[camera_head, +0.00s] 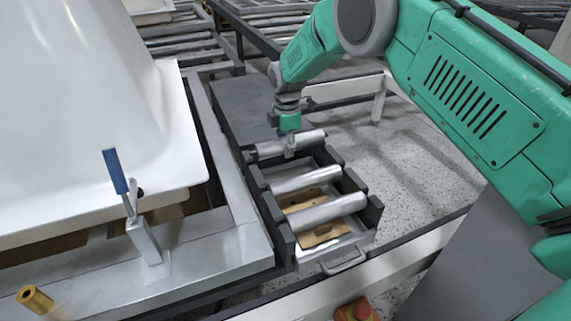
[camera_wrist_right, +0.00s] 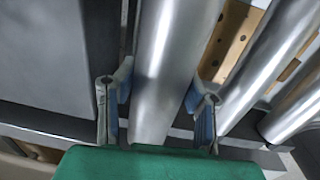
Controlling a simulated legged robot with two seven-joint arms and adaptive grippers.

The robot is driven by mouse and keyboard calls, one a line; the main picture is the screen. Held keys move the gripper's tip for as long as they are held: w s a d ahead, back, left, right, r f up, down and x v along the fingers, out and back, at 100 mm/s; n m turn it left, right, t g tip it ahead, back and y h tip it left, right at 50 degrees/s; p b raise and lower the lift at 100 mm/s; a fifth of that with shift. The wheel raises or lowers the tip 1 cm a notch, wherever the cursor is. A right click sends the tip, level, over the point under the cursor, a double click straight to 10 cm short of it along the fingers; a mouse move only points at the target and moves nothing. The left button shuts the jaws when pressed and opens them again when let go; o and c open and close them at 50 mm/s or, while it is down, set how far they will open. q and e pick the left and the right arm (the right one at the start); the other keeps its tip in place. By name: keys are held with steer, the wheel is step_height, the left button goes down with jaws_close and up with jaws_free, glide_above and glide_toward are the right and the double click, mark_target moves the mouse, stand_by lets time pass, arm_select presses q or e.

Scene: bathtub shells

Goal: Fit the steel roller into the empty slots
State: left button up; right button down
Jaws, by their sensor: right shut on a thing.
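My right gripper (camera_head: 289,143) is shut on a steel roller (camera_head: 310,139), which lies roughly level across the far end of a dark roller frame (camera_head: 276,213). In the right wrist view the same roller (camera_wrist_right: 165,65) runs between the two fingers of the right gripper (camera_wrist_right: 156,115). Two other steel rollers, a middle one (camera_head: 305,180) and a near one (camera_head: 327,210), lie across the frame, roughly parallel to it. The slots under the held roller are hidden, and I cannot tell whether its ends sit in them. My left gripper is not in view.
A drawer with a handle (camera_head: 345,262) and a brown perforated bottom lies under the rollers. A dark flat plate (camera_head: 235,105) adjoins the frame's far end. A white bathtub shell (camera_head: 90,110) and a blue-handled clamp (camera_head: 115,172) stand left. Speckled floor is open to the right.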

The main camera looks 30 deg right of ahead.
steer(key=shift+w+f, duration=0.1)
steer(key=shift+f, duration=0.3)
steer(key=f, duration=0.1)
steer(key=f+b, duration=0.2)
steer(key=f, duration=0.1)
steer(key=shift+a, duration=0.35)
steer(key=shift+r, duration=0.15)
steer(key=shift+d, duration=0.15)
steer(key=c, duration=1)
jaws_free()
